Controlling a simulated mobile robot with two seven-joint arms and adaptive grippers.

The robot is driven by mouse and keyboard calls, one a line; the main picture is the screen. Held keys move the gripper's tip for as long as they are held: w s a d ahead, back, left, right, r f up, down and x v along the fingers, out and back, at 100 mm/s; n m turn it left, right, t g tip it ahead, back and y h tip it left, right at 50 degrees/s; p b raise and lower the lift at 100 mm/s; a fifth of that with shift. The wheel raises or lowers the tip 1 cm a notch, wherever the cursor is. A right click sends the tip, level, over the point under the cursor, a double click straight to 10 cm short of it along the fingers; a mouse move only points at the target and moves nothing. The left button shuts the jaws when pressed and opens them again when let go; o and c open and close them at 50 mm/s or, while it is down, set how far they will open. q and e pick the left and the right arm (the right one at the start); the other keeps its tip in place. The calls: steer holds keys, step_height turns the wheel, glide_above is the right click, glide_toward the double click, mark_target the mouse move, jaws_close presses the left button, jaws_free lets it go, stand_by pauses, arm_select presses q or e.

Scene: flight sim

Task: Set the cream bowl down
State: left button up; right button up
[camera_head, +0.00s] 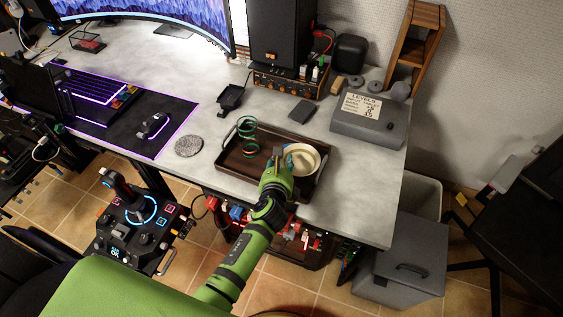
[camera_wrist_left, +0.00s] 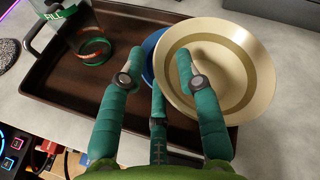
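The cream bowl (camera_head: 305,152) stands at the right end of the dark brown tray (camera_head: 232,165), and it also shows in the left wrist view (camera_wrist_left: 240,60). A blue rim (camera_wrist_left: 150,50) shows under its left side; most of that blue thing is hidden. My left gripper (camera_head: 280,158) is at the bowl's left edge. In the left wrist view its fingers (camera_wrist_left: 158,68) are spread, one over the bowl's inside and one outside the rim, with a clear gap. The bowl looks slightly tilted; its underside is hidden. My right gripper is out of view.
A clear glass with green bands (camera_head: 247,128) stands at the tray's left end. A grey round coaster (camera_head: 188,146) lies left of the tray. A grey box with a label (camera_head: 370,118) stands at right. Bare desk (camera_head: 355,185) lies right of the tray.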

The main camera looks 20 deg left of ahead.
arm_select(q)
steer(key=shift+r, duration=0.1)
steer(key=shift+r, duration=0.3)
steer(key=v, duration=1.2)
steer(key=shift+f, duration=0.15)
